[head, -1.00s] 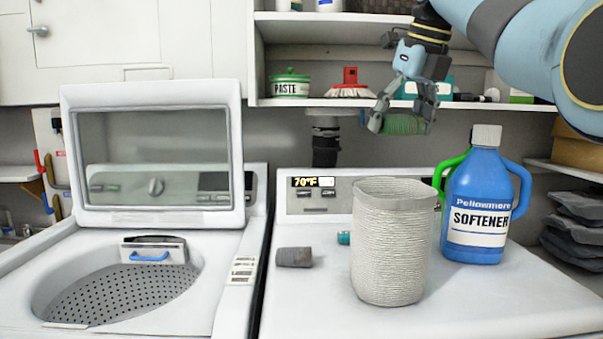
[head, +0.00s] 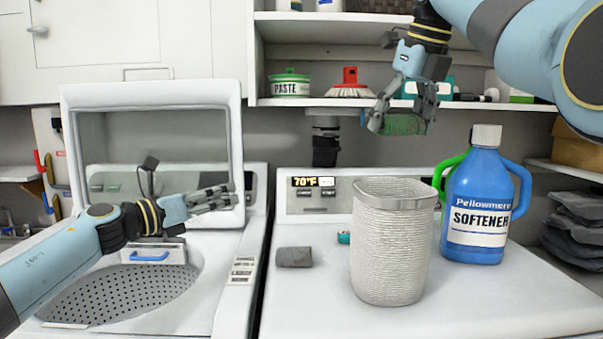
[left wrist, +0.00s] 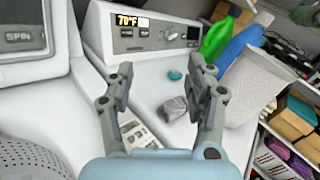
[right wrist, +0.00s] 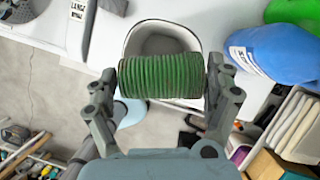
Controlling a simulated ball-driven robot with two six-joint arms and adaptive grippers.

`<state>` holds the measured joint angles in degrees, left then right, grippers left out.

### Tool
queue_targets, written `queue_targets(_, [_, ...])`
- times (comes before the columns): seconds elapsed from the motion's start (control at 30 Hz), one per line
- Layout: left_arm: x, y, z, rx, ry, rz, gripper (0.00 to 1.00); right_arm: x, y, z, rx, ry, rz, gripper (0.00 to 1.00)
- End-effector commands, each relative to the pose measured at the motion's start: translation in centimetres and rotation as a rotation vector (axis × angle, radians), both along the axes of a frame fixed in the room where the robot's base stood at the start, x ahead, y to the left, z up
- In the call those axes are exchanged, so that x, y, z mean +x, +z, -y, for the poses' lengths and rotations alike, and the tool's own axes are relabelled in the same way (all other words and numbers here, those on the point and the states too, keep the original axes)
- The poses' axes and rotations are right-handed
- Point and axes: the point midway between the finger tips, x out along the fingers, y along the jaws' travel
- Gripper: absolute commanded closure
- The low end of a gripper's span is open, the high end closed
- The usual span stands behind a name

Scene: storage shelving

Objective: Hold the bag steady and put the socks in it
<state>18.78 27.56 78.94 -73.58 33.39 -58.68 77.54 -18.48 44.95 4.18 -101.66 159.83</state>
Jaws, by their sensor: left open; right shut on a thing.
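The bag (head: 391,250), a pale ribbed open-topped container, stands upright on the right-hand machine. My right gripper (head: 403,122) is shut on a green ribbed rolled sock (right wrist: 160,74), above the bag. In the right wrist view the bag's rim (right wrist: 132,38) shows behind the sock. A grey rolled sock (head: 294,257) lies on the machine top left of the bag.
A blue softener jug (head: 475,205) stands close to the bag's right, with something green behind it. The open washer lid (head: 160,217) rises behind my left arm. A shelf (head: 330,102) with a paste tub (head: 290,86) runs behind. The front machine top is clear.

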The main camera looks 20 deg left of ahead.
Motion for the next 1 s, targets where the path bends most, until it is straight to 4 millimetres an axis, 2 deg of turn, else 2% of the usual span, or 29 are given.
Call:
queue_targets(0.03, [0.5, 1.6, 3.1, 0.100, -0.106, 0.061, 0.45, 0.0, 0.0, 0.0, 0.000, 0.000, 0.000, 0.47])
queue_targets(0.1, [0.3, 3.0, 7.1, 0.255, -0.262, 0.151, 0.45, 0.0, 0.0, 0.0, 0.000, 0.000, 0.000, 0.47])
queue_targets(0.2, [-0.5, 4.7, 11.9, 0.459, -0.475, 0.292, 0.45, 0.0, 0.0, 0.0, 0.000, 0.000, 0.000, 0.47])
queue_targets(0.3, [-1.9, 5.9, 15.4, 0.628, -0.664, 0.430, 0.45, 0.0, 0.0, 0.0, 0.000, 0.000, 0.000, 0.47])
queue_targets(0.43, [-3.5, 7.0, 18.0, 0.776, -0.849, 0.575, 0.45, 0.0, 0.0, 0.0, 0.000, 0.000, 0.000, 0.47])
queue_targets(0.6, [-4.8, 7.5, 19.4, 0.862, -0.976, 0.673, 0.45, 0.0, 0.0, 0.0, 0.000, 0.000, 0.000, 0.47])
queue_targets(0.77, [-4.9, 7.2, 20.8, 0.875, -1.000, 0.691, 0.45, 0.0, 0.0, 0.0, 0.000, 0.000, 0.000, 0.47])
queue_targets(1.0, [-4.3, 5.8, 25.2, 0.871, -0.997, 0.689, 0.45, 0.0, 0.0, 0.0, 0.000, 0.000, 0.000, 0.47])
